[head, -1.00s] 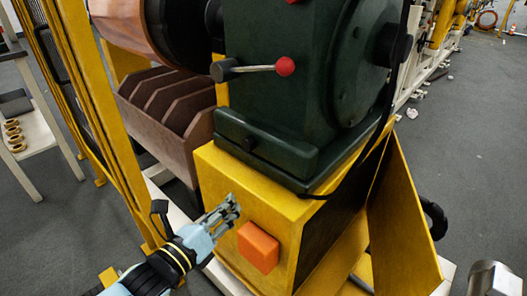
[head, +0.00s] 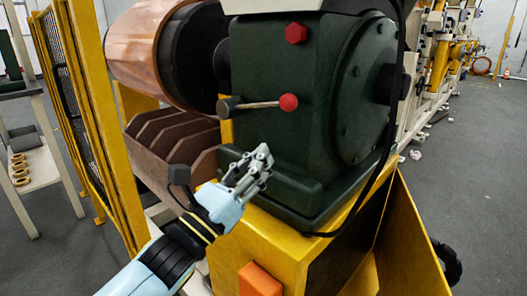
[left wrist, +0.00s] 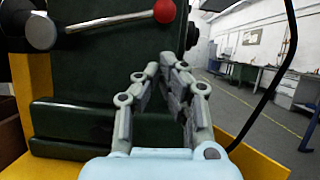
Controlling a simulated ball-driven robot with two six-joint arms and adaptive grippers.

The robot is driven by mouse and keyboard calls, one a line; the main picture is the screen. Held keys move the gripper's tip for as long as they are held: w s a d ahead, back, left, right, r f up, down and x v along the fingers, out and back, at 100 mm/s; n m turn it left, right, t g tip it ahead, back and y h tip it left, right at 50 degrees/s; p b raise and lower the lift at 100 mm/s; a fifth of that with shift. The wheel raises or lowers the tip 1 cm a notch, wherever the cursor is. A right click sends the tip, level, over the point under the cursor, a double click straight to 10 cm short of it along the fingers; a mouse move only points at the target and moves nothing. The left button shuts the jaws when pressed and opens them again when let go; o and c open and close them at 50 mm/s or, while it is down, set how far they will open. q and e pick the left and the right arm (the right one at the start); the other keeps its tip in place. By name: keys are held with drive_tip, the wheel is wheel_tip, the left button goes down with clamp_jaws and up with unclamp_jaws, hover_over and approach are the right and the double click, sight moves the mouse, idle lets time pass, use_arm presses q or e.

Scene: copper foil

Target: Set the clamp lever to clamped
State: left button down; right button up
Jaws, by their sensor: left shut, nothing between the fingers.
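The clamp lever (head: 262,104) is a thin metal rod with a dark grey hub at its left end and a red ball knob (head: 288,102) at its right end. It lies nearly level across the front of the dark green machine housing (head: 290,60). In the left wrist view the knob (left wrist: 165,12) and the hub (left wrist: 40,33) show at the top. My left gripper (head: 262,160) is shut and empty. It is below the knob, in front of the lower housing, apart from the lever. My right gripper is out of view.
A red hexagonal button (head: 296,33) sits above the lever. A copper roll (head: 150,48) is at the upper left, behind yellow guard posts. The yellow base (head: 290,240) has an orange box (head: 258,280). A black cable (head: 375,165) hangs on the right of the housing.

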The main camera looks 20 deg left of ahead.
use_arm(q)
drive_tip(key=p+x, duration=0.1)
drive_tip(key=x, duration=0.7)
drive_tip(key=shift+r, duration=0.1)
